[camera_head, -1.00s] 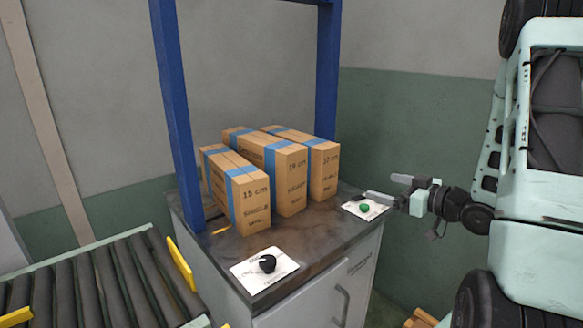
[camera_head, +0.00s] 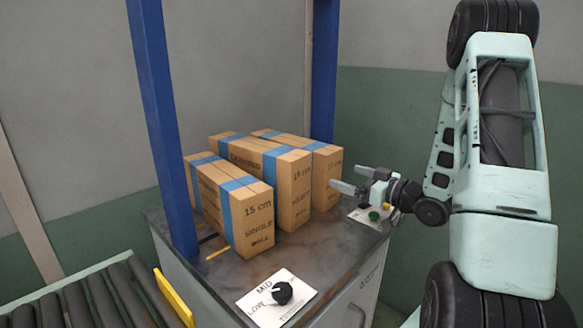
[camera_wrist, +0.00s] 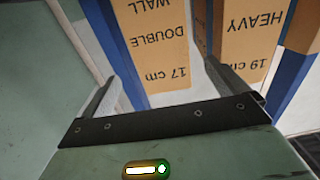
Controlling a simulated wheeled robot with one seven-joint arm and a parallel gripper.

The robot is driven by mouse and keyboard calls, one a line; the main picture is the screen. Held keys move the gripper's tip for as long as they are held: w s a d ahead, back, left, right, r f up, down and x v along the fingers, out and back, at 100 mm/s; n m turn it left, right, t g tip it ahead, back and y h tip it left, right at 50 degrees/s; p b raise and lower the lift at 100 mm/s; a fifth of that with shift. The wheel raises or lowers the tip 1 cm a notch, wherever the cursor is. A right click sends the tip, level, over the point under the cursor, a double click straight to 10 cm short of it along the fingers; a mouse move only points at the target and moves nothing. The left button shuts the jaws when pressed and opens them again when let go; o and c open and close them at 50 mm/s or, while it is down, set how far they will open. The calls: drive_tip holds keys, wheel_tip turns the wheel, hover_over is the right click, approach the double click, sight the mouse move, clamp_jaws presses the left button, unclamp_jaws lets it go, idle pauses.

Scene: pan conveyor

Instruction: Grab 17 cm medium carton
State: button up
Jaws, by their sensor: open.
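The 17 cm carton (camera_head: 327,182) is a tan box with a blue strap. It stands upright at the right end of a row of cartons, beside the 19 cm carton (camera_head: 294,185). In the wrist view, its end face reads "17 cm DOUBLE WALL" upside down (camera_wrist: 160,45), and the 19 cm carton (camera_wrist: 245,45) is to its right. My gripper (camera_head: 348,179) is open and empty, in front of the 17 cm carton's end face. In the wrist view, the carton's face appears between the fingers; whether they touch it cannot be told.
The 15 cm carton (camera_head: 257,222) stands at the left of the row. A dark-topped cabinet (camera_head: 215,275) carries the cartons, a knob panel (camera_head: 277,297) and a green button (camera_head: 374,215). Blue posts (camera_head: 165,120) flank the cartons. A roller conveyor (camera_head: 85,300) is at lower left.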

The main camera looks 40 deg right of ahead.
sight(335, 172)
drive_tip(key=w, duration=0.3)
drive_tip(key=w+a, duration=0.1)
drive_tip(key=w, duration=0.1)
drive_tip(key=shift+w+a, duration=0.2)
drive_tip(key=shift+w, duration=0.65)
drive_tip(key=shift+w+a, duration=0.15)
drive_tip(key=shift+w, duration=0.75)
drive_tip(key=shift+w+a, duration=0.2)
drive_tip(key=shift+w, duration=0.65)
drive_tip(key=shift+c, duration=0.4)
